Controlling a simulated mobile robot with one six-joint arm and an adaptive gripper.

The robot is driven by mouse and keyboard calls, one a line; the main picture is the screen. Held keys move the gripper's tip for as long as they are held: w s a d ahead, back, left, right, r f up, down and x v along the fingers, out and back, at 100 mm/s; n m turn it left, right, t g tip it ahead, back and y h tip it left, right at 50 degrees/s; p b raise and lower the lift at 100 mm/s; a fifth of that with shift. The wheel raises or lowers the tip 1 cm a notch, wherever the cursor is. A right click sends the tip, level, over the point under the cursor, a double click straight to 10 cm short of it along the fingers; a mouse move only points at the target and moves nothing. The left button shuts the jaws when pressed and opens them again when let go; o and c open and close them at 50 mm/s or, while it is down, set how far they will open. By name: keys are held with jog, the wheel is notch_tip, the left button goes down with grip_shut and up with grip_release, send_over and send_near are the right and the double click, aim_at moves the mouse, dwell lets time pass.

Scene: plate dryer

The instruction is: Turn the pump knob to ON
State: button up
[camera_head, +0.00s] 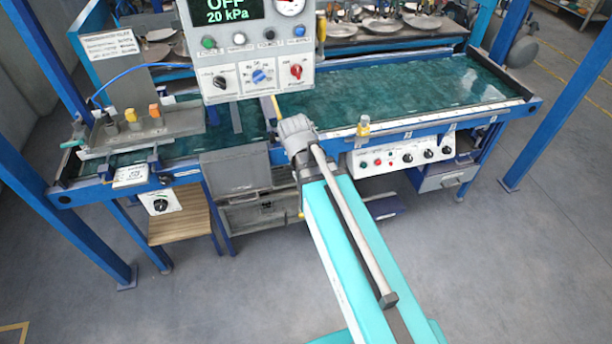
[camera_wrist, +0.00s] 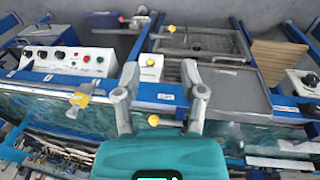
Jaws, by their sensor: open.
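The grey control panel (camera_head: 262,60) hangs at the top centre in the head view. It carries a black knob (camera_head: 220,82), a blue knob (camera_head: 260,76) and a red knob (camera_head: 296,71). Their labels are too small to read, so I cannot tell which is the pump knob. The display (camera_head: 228,10) above reads OFF and 20 kPa. My gripper (camera_wrist: 160,78) is open and empty in the wrist view, its fingers spread above the bench edge. None of that panel's knobs shows between the fingers.
A lower white panel with several knobs (camera_head: 402,155) sits under the bench front; it also shows in the wrist view (camera_wrist: 68,62). A white box with a black knob (camera_head: 160,203) hangs at left. Blue posts (camera_head: 560,92) flank the wet green bench top (camera_head: 400,95).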

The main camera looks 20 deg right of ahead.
jog(key=s+y, duration=0.1)
jog(key=s, duration=0.1)
jog(key=s+y, duration=0.1)
jog(key=s, duration=0.1)
jog(key=shift+s+a+f+g, duration=0.15)
jog(key=shift+s+a+g, duration=0.05)
jog(key=shift+s+g, duration=0.15)
jog(key=shift+o, duration=0.3)
